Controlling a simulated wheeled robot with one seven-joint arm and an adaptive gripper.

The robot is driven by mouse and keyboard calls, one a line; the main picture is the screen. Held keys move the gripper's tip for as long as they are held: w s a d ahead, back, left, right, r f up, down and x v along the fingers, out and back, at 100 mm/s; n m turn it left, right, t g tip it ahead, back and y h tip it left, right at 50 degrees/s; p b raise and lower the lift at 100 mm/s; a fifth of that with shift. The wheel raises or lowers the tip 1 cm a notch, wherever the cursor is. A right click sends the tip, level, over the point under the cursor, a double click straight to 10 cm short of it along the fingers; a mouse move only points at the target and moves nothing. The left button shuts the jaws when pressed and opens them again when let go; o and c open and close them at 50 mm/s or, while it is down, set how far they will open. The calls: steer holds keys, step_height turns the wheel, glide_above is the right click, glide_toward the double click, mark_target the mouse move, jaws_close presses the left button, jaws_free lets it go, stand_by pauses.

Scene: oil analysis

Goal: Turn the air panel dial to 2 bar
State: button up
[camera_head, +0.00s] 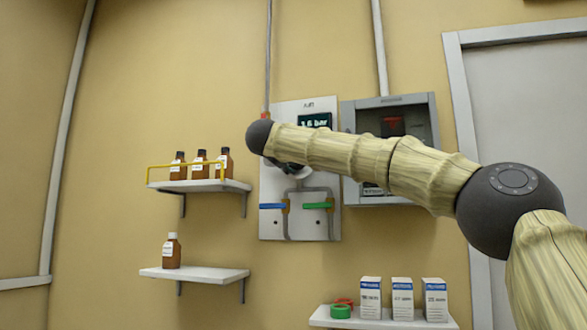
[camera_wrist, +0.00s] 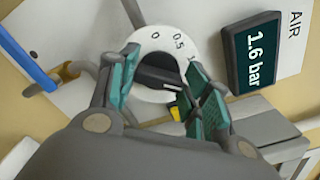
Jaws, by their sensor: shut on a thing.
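The air panel (camera_head: 270,190) is mounted on the wall. Its dial (camera_wrist: 157,40) is white with a dark knob (camera_wrist: 155,72) in the middle, and the marks 0, 0.5 and part of a 1 show. The panel display (camera_wrist: 253,52) reads 1.6 bar; it is partly covered in the head view (camera_head: 315,120). My gripper (camera_wrist: 160,85) is shut on the knob, one teal-padded finger on each side. A small yellow mark shows beside the right finger. The lower part of the dial is hidden by the gripper. In the head view my arm covers the dial.
Blue (camera_head: 272,206) and green (camera_head: 317,205) valve handles sit low on the panel. A grey wall box (camera_head: 415,115) is close on the right, behind my arm. Shelves with brown bottles (camera_head: 199,165) are at left; a lower shelf holds white boxes (camera_head: 402,298).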

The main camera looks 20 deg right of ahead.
steer(key=shift+f+m+b, duration=0.15)
steer(key=shift+m+b, duration=1.75)
steer(key=shift+m, duration=1.1)
steer(key=o, duration=1)
steer(key=shift+d, duration=0.1)
steer(key=shift+s+r, duration=0.1)
steer(key=shift+r, duration=0.1)
steer(key=v, duration=1.2)
